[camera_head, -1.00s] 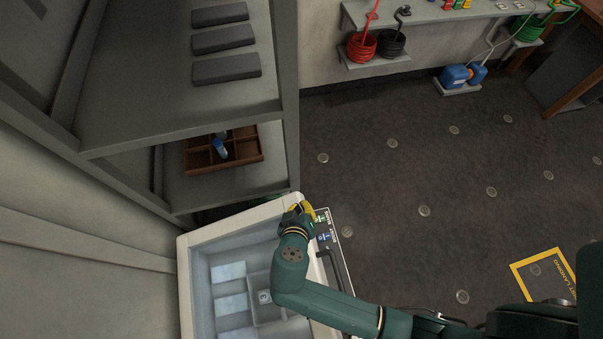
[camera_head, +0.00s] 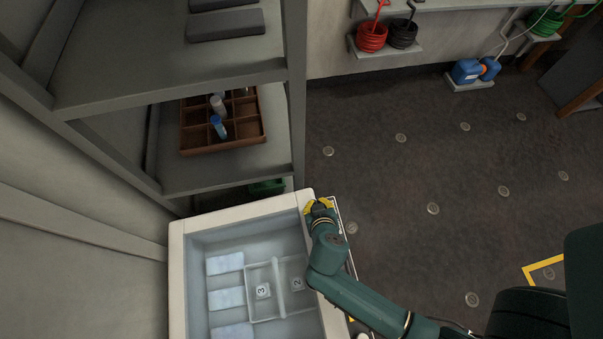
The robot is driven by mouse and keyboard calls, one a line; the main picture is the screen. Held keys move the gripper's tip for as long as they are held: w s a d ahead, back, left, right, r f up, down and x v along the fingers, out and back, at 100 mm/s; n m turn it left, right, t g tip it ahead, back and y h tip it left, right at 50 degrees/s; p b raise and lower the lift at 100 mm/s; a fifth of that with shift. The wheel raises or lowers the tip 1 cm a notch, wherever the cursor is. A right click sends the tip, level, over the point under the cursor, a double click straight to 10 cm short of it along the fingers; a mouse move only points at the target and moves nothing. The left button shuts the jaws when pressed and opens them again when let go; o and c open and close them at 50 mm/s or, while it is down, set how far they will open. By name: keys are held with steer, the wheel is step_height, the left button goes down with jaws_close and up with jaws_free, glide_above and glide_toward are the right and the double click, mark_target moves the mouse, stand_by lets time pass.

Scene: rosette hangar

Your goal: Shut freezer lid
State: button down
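The freezer (camera_head: 178,269) is a pale chest at the bottom of the head view, and its top stands open. Inside are several pale blue-white packs (camera_head: 229,298) and a divided tray (camera_head: 263,273) with compartments marked 3 and 2. I cannot make out the lid clearly; a thin pale edge runs along the freezer's right side, partly behind my arm. My gripper (camera_head: 318,206), with yellow fingers, is at the freezer's far right corner, over or just beside the rim. Whether it touches anything, and its finger opening, cannot be made out.
A grey shelf unit (camera_head: 225,173) stands right behind the freezer, holding a brown divided box (camera_head: 197,139) with tubes. A green object (camera_head: 266,188) sits low behind the rim. Dark studded floor (camera_head: 400,180) lies open to the right. Blue containers (camera_head: 467,72) stand by the far wall.

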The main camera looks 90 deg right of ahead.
steer(key=f+b, duration=0.1)
steer(key=f, duration=0.1)
steer(key=f+b, duration=0.1)
steer(key=f, duration=0.1)
steer(key=f+b, duration=0.2)
steer(key=f, duration=0.1)
steer(key=shift+s+d, duration=0.1)
steer(key=shift+s, duration=0.3)
steer(key=shift+s+f, duration=0.15)
steer(key=shift+f, duration=0.4)
step_height(320, 180, up, 6)
steer(key=p, duration=0.4)
steer(key=v, duration=0.9)
steer(key=shift+s+f, duration=0.15)
